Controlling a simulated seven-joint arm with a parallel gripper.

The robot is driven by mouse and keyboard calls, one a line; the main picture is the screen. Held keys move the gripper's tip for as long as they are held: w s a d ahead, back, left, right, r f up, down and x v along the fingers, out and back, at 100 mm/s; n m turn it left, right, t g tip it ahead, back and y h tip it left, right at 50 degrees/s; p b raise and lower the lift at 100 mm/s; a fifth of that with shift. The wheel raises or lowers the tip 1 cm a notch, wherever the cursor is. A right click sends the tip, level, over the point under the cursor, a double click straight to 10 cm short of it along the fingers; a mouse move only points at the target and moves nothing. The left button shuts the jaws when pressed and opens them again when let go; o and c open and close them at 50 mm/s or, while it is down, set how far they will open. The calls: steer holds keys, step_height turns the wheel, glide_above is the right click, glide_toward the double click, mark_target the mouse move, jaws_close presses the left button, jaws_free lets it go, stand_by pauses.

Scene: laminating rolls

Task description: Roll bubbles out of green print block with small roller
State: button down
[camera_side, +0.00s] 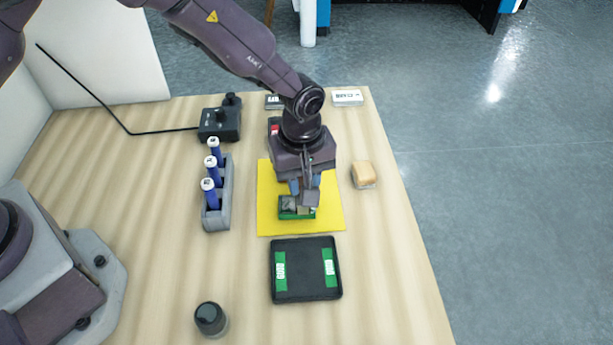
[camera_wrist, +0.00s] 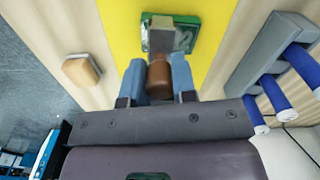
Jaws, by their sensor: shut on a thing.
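The green print block (camera_side: 285,212) lies on a yellow sheet (camera_side: 267,190) in the side view. It also shows in the wrist view (camera_wrist: 186,40), with pale markings on its top. My gripper (camera_side: 305,186) is over the sheet, pointing down at the block. In the wrist view its blue fingers (camera_wrist: 158,82) are shut on the brown handle of the small roller (camera_wrist: 159,75). The roller's grey head (camera_wrist: 160,38) overlaps part of the block. I cannot tell whether it touches the block's surface.
A grey rack (camera_side: 224,220) with blue-handled tools stands left of the sheet. A black tray (camera_side: 306,292) with green labels lies in front. A dark round jar (camera_side: 210,319) stands at front left, a tan-topped block (camera_side: 363,174) at right, and a black cabled box (camera_side: 219,124) behind.

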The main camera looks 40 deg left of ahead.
steer(key=shift+s+a, duration=1.1)
steer(key=shift+a, duration=0.1)
steer(key=shift+w+d, duration=1.45)
steer(key=shift+d, duration=0.15)
steer(key=shift+s+a, duration=1.5)
steer(key=shift+a, duration=0.15)
step_height(320, 180, up, 6)
stand_by(0.4)
steer(key=s+a+r+m, duration=0.1)
steer(key=a+r+m, duration=0.2)
steer(key=a+m, duration=0.2)
steer(key=s+a+r+m, duration=0.2)
steer(key=a+r+m, duration=0.2)
steer(key=a, duration=0.7)
steer(key=shift+m, duration=1.2)
